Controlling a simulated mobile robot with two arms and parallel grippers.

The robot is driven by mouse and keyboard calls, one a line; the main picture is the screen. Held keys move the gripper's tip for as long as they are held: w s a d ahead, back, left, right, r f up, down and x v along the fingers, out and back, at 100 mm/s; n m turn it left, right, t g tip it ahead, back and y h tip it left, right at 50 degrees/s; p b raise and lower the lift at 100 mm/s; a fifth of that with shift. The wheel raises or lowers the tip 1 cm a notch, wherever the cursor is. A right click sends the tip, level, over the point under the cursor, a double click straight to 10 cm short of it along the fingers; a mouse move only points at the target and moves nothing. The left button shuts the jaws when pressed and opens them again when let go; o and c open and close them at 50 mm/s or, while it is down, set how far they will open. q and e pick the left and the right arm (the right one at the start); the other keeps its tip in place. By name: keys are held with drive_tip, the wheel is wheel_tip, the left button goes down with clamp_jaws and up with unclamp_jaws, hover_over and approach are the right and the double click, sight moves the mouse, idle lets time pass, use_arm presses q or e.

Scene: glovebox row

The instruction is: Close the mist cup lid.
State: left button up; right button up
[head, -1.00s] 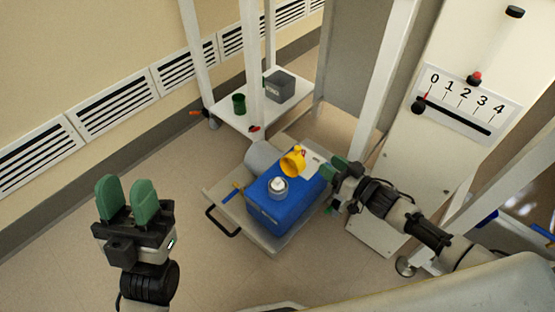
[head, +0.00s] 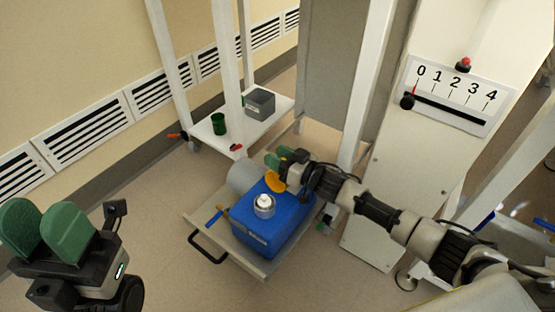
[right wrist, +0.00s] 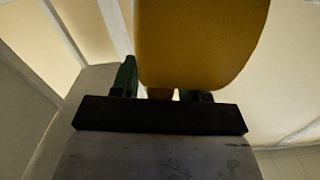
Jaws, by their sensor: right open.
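The mist cup (head: 264,209) is a grey ring with a white centre on top of a blue box (head: 290,222). Its yellow lid (head: 274,182) stands raised behind the cup, apart from its mouth. My right gripper (head: 278,157) is open at the lid's back side, and its fingers partly hide the lid. In the right wrist view the yellow lid (right wrist: 200,45) fills the middle, right in front of the fingers; whether they touch it I cannot tell. My left gripper (head: 44,217) is open and empty at the lower left, far from the cup.
The blue box sits on a low cart (head: 218,240) with a black handle and a grey cylinder (head: 246,174). Behind is a white shelf with a green cup (head: 218,124) and a grey bin (head: 259,102). A white panel with a 0–4 scale (head: 455,95) stands at the right.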

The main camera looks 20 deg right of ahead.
drive_tip(key=shift+a, duration=0.1)
clamp_jaws()
drive_tip(key=shift+r, duration=0.1)
idle(0.3)
